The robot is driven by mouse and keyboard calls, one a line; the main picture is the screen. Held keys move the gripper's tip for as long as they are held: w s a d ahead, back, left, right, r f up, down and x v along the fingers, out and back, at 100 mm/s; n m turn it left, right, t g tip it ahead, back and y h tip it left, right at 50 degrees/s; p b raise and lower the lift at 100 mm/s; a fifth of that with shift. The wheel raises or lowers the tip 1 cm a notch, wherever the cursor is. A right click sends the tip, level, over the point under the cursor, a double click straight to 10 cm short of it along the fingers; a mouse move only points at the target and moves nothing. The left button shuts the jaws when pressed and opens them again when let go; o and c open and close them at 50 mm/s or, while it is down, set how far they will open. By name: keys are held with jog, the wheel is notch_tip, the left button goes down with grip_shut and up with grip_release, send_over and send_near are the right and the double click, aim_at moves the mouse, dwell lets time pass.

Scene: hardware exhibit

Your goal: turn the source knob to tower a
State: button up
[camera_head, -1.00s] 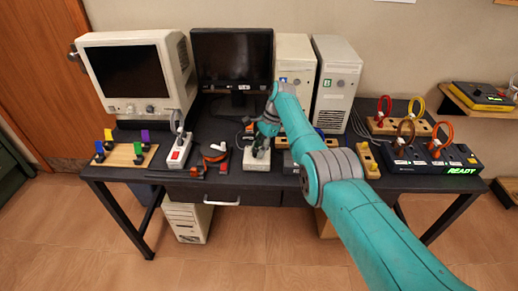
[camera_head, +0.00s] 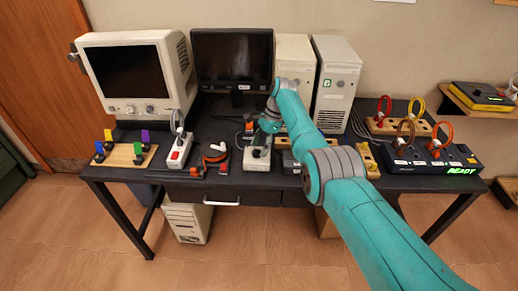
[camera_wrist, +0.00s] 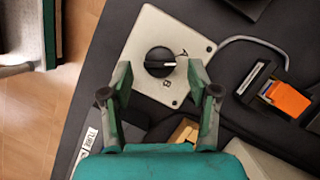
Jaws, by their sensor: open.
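The source knob is a round black knob (camera_wrist: 160,61) with a white pointer line, on a pale plate (camera_wrist: 146,32) in the wrist view. Its line points right, between a mark like A at upper right and a B mark below. My gripper (camera_wrist: 160,77) is open, with one finger on each side of the knob's lower part; I cannot tell if they touch it. In the head view the pale switch box (camera_head: 257,164) sits at the table's front, below my gripper (camera_head: 262,137). Tower A (camera_head: 293,52) is partly hidden by my arm; tower B (camera_head: 336,75) shows a green B label.
A monitor (camera_head: 232,57) stands behind. In the wrist view a grey cable (camera_wrist: 255,40) and an orange connector (camera_wrist: 287,98) lie right of the plate.

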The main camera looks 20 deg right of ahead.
jog(key=s+v, duration=0.1)
jog(key=v, duration=0.9)
jog(key=shift+w+r, duration=0.3)
jog(key=shift+w, duration=0.2)
jog(key=shift+d, duration=0.15)
